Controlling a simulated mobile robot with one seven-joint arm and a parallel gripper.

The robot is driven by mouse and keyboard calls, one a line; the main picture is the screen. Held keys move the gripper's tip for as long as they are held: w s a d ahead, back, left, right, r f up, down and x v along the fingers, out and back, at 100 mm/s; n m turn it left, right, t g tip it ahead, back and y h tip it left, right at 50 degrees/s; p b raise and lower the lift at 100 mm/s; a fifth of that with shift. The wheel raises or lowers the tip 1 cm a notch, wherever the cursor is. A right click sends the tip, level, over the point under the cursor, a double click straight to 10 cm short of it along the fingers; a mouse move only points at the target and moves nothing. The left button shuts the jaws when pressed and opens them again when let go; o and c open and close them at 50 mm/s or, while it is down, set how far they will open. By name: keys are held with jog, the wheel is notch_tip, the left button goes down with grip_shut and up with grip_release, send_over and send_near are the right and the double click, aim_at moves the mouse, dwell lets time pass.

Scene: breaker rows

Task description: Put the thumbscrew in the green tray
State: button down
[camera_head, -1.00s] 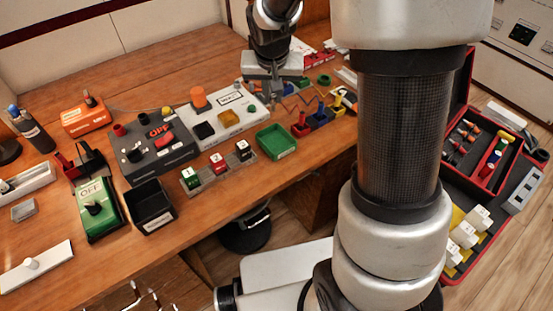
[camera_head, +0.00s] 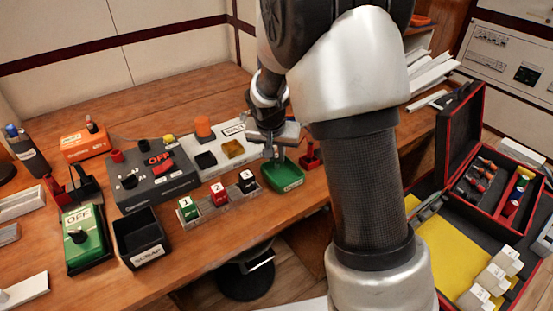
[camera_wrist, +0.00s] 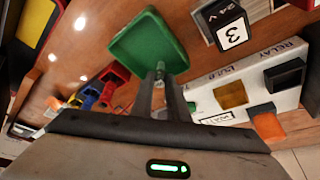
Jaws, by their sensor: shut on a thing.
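The green tray (camera_head: 290,184) sits on the wooden bench, right of the numbered blocks. My gripper (camera_head: 281,157) is above the tray's back part in the head view, fingers pointing down. In the wrist view the green tray (camera_wrist: 128,45) lies just beyond the fingertips. My gripper (camera_wrist: 160,76) is shut on a small grey metallic piece, the thumbscrew (camera_wrist: 160,68), which shows between the fingertips against the tray. The tray's visible floor looks empty. The thumbscrew is too small to make out in the head view.
Numbered blocks 1, 2 and 3 (camera_head: 219,193) stand in a rack left of the tray. The white relay panel (camera_head: 226,164) is behind. A black scrap bin (camera_head: 140,237) is further left. A red holder (camera_head: 311,156) stands close right of the tray.

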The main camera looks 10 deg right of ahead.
jog(key=shift+f, duration=0.4)
jog(key=shift+f, duration=0.1)
jog(key=shift+f, duration=0.15)
jog(key=c, duration=1.7)
grip_release()
